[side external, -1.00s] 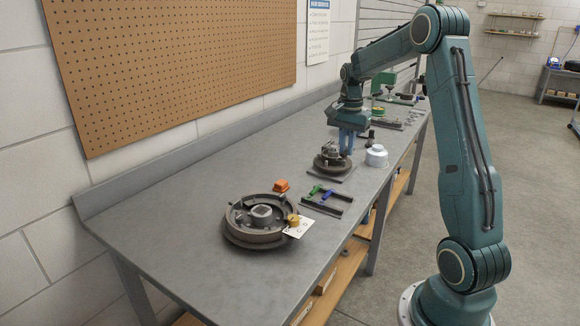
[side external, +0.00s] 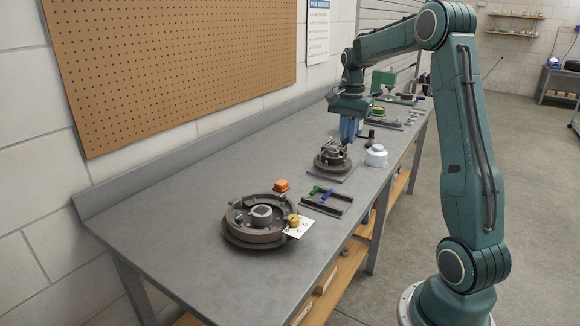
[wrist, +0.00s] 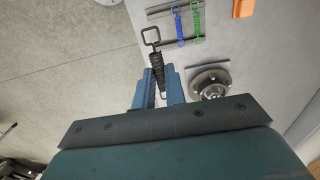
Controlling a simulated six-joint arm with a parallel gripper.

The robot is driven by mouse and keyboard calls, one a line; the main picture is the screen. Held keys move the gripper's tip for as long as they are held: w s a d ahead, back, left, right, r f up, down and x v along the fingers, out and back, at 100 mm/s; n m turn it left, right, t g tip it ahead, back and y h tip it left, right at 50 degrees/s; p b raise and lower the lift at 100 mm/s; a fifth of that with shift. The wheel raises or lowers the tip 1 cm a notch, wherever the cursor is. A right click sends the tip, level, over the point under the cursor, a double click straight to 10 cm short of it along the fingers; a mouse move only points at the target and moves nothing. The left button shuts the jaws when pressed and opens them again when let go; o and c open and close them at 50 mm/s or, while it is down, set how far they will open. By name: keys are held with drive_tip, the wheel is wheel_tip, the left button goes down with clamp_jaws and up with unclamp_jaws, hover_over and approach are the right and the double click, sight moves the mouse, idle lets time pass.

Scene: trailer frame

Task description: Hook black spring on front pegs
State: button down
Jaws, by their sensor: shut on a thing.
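My gripper (wrist: 160,74) is shut on the black spring (wrist: 157,68) in the wrist view. The spring's coil lies between the blue fingers, and a square loop end sticks out past the fingertips. In the side view my gripper (side external: 348,138) hangs raised above the far side of the round hub assembly (side external: 333,158), apart from it. The spring is too small to make out there. The assembly sits on a dark plate and also shows right of my fingers in the wrist view (wrist: 211,81). I cannot make out its front pegs clearly.
A white canister (side external: 376,156) stands right of the assembly. A green spring (wrist: 196,22) and a blue spring (wrist: 180,27) lie between dark bars. An orange block (side external: 281,186) and a large drum (side external: 240,235) are nearer the camera. The bench's near-left part is clear.

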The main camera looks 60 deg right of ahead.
drive_tip(key=shift+r, duration=0.15)
drive_tip(key=shift+r, duration=1.45)
drive_tip(key=w+a+f, duration=0.4)
drive_tip(key=a+f, duration=0.3)
drive_tip(key=a, duration=0.4)
drive_tip(key=w+a+f, duration=0.5)
drive_tip(key=a+f, duration=0.1)
drive_tip(key=a, duration=0.4)
drive_tip(key=shift+a+f, duration=0.35)
drive_tip(key=shift+f, duration=0.05)
drive_tip(key=shift+f, duration=0.2)
drive_tip(key=shift+f, duration=2.3)
